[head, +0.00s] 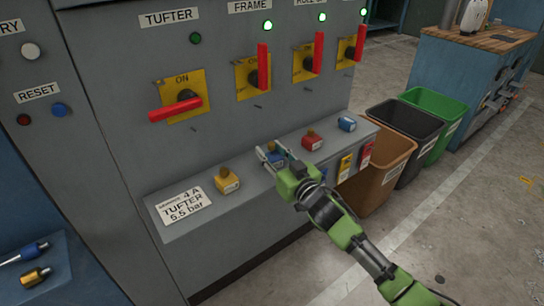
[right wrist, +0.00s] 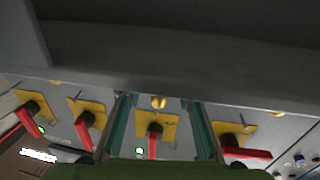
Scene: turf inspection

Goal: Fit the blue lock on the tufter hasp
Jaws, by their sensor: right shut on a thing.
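The tufter switch's yellow plate (head: 179,86) is on the grey cabinet under the TUFTER label, with its red handle (head: 176,109) lying roughly level. It also shows in the right wrist view, with its red handle (right wrist: 246,153) at the right. My right gripper (head: 272,153) is at the ledge below the switches, shut on a blue lock (head: 276,159). The fingers partly cover this lock. In the right wrist view a brass-coloured knob (right wrist: 158,102) shows between the fingers. No lock shows on the tufter plate. My left gripper is out of view.
Other switches have upright red handles. Brown (head: 372,187), black (head: 405,128) and green (head: 436,107) bins stand to the right. Floor is open in front.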

